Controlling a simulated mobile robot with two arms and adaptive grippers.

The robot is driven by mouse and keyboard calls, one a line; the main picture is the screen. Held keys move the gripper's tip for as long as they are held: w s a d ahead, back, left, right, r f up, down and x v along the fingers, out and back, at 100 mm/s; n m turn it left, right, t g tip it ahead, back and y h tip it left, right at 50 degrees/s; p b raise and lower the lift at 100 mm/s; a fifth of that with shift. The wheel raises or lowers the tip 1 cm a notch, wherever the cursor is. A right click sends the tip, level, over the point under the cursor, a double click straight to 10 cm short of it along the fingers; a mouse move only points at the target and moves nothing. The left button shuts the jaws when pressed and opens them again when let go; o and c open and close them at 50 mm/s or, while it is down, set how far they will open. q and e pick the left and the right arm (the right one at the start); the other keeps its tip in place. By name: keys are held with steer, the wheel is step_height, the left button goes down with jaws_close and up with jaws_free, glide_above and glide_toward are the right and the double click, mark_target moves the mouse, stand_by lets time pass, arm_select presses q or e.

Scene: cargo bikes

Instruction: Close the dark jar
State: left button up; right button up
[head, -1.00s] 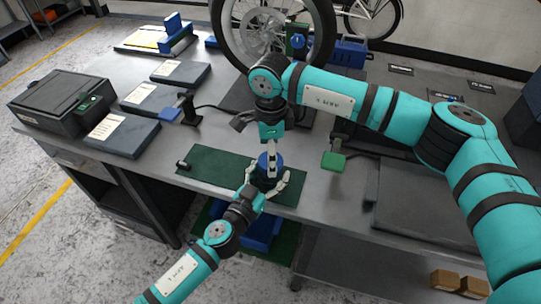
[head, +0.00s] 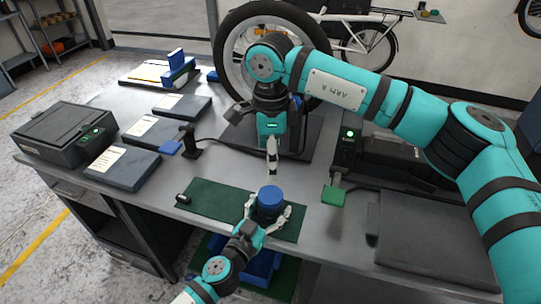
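The dark jar (head: 268,211) stands upright on a green mat (head: 222,204) near the front edge of the bench. A blue lid (head: 270,194) sits on top of the jar; whether it is fully tight cannot be seen. My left gripper (head: 268,217) comes from the front, with a finger on each side of the jar, shut around its body. My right gripper (head: 272,178) points down just above the lid, with a small gap. Its fingers overlap in this view, so their opening is hidden.
A small black item (head: 184,199) lies on the mat's left end. Left are dark flat boxes (head: 123,164) and a black case (head: 68,132). A green pad (head: 333,196) is right of the jar, with a dark panel (head: 425,235) beyond. A bike wheel (head: 232,65) stands behind.

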arm_select(q)
steer(key=o, duration=0.4)
steer(key=v, duration=1.2)
steer(key=shift+f, duration=0.1)
